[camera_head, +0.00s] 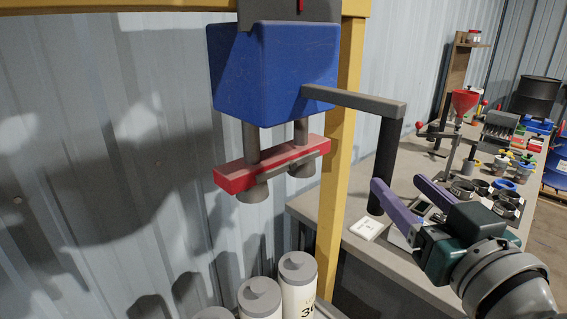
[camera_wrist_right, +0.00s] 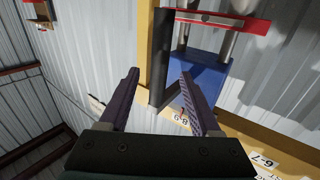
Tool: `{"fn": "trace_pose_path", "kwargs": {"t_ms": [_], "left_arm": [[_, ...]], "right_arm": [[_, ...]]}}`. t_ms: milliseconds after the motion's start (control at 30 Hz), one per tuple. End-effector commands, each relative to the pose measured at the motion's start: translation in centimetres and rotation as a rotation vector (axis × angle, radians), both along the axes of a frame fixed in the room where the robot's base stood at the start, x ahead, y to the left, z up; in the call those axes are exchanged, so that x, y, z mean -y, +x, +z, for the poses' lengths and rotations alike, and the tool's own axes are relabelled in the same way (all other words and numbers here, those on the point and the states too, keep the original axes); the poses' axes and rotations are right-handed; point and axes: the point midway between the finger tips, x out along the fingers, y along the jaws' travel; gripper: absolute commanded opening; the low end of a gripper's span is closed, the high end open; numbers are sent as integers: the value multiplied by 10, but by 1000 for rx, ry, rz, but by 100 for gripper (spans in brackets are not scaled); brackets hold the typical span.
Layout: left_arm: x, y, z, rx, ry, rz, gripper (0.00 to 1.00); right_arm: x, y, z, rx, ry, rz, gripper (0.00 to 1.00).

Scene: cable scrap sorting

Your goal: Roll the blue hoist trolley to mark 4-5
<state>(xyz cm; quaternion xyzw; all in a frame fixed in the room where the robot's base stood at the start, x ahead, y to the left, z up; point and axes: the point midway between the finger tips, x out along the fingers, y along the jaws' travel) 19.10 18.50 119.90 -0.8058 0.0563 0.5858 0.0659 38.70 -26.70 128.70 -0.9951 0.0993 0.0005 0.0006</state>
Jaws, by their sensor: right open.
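The blue hoist trolley (camera_head: 272,75) hangs under the yellow overhead beam (camera_head: 150,7). A grey bar runs from it to a dark upright handle (camera_head: 387,160). A red crossbar (camera_head: 270,165) with two dark cups hangs below it. My right gripper (camera_head: 397,182) is open and empty, its purple fingers pointing toward the handle's lower part. In the right wrist view the trolley (camera_wrist_right: 208,75) appears upside down, and the dark handle (camera_wrist_right: 161,55) shows between the fingers. There the beam carries a tag 8-9 (camera_wrist_right: 183,120) beside the trolley and a tag 6-7 (camera_wrist_right: 265,160). No 4-5 tag is visible.
A yellow post (camera_head: 338,165) stands behind the trolley. Several pale canisters (camera_head: 298,285) stand below it. A grey workbench (camera_head: 400,265) at the right holds cups, tools and a red funnel (camera_head: 464,100). The space around the handle looks free.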

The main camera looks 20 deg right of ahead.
Motion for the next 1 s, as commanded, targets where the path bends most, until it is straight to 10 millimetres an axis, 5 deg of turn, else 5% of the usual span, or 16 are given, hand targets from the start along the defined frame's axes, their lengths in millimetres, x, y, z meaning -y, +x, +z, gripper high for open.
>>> {"fn": "trace_pose_path", "kwargs": {"t_ms": [500,1000], "left_arm": [[1,0,5,-1,-3,1,64],[3,0,4,-1,-11,6,64]], "right_arm": [[16,81,2,3,-3,2,64],[19,94,2,0,-1,2,60]]}}
